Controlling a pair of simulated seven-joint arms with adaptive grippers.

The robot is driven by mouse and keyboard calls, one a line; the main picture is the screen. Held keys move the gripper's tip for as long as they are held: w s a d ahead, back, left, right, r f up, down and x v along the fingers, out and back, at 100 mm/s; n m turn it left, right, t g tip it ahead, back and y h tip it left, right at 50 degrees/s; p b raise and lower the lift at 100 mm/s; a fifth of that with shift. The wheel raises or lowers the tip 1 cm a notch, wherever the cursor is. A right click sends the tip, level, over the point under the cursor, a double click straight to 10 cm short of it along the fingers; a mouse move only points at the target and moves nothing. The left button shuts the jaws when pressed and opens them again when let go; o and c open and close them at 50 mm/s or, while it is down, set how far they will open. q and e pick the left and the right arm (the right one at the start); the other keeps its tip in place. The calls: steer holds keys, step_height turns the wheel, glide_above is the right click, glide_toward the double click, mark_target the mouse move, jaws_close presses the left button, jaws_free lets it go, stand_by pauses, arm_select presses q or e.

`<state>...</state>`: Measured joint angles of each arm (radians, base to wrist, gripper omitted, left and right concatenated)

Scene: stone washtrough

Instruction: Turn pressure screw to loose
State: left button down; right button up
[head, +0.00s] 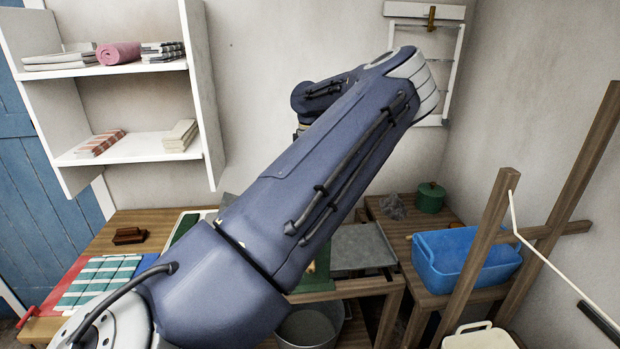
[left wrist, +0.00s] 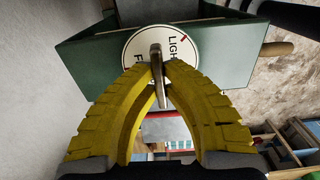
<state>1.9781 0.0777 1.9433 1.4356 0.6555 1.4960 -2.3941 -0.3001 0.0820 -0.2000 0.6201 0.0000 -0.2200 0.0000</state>
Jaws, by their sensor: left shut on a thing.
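The pressure screw (left wrist: 156,52) shows in the left wrist view as a narrow metal bar in front of a round cream dial (left wrist: 135,45). The dial reads "LIGHT" and a second word starting with F, partly covered, and has a red mark near "LIGHT". It sits on a dark green housing (left wrist: 90,60). My left gripper (left wrist: 158,76) has yellow fingers shut on the bar, one on each side. In the head view my left arm hides the gripper and the screw; only a bit of green shows behind the arm. My right gripper is not in view.
A blue basin (head: 465,262) stands on the right bench near a green lidded pot (head: 430,197) and wooden posts (head: 490,235). A grey metal tray (head: 362,248) lies behind my arm, and a metal tub (head: 310,328) stands below. White shelves (head: 140,148) hang at the left.

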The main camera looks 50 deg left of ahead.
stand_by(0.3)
arm_select(q)
steer(key=c, duration=1.5)
jaws_free()
step_height(320, 180, up, 12)
steer(key=shift+r, duration=0.1)
steer(key=shift+a, duration=0.1)
